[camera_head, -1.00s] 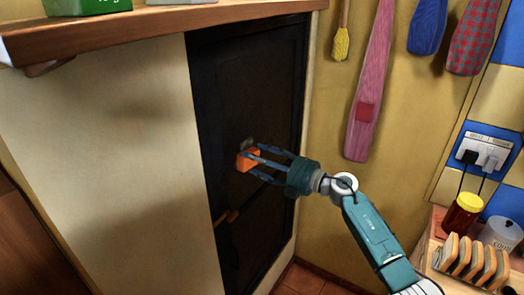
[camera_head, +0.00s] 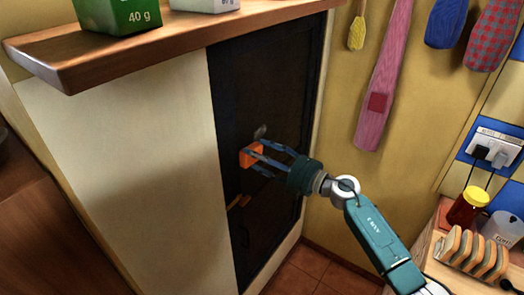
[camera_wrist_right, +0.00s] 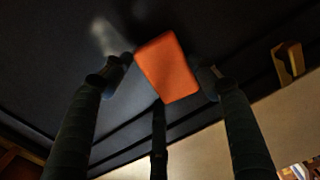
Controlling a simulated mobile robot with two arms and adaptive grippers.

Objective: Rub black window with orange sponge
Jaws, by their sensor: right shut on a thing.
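The black window (camera_head: 265,90) is a tall dark panel set in the side of the pale cabinet in the head view. My right gripper (camera_head: 261,158) is shut on the orange sponge (camera_head: 247,156) and holds it at the middle of the panel. In the right wrist view the orange sponge (camera_wrist_right: 168,68) sits between the fingers, close against the dark surface. I cannot tell whether it touches. A greyish smudge (camera_head: 260,132) shows on the panel just above the sponge. My left gripper is not in view.
A wooden shelf (camera_head: 150,50) with boxes juts out above the panel. A yellowish handle (camera_head: 238,201) sits low on the panel. At right, a counter holds a toast rack (camera_head: 470,250) and a jar (camera_head: 467,208). Cloths hang on the yellow wall.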

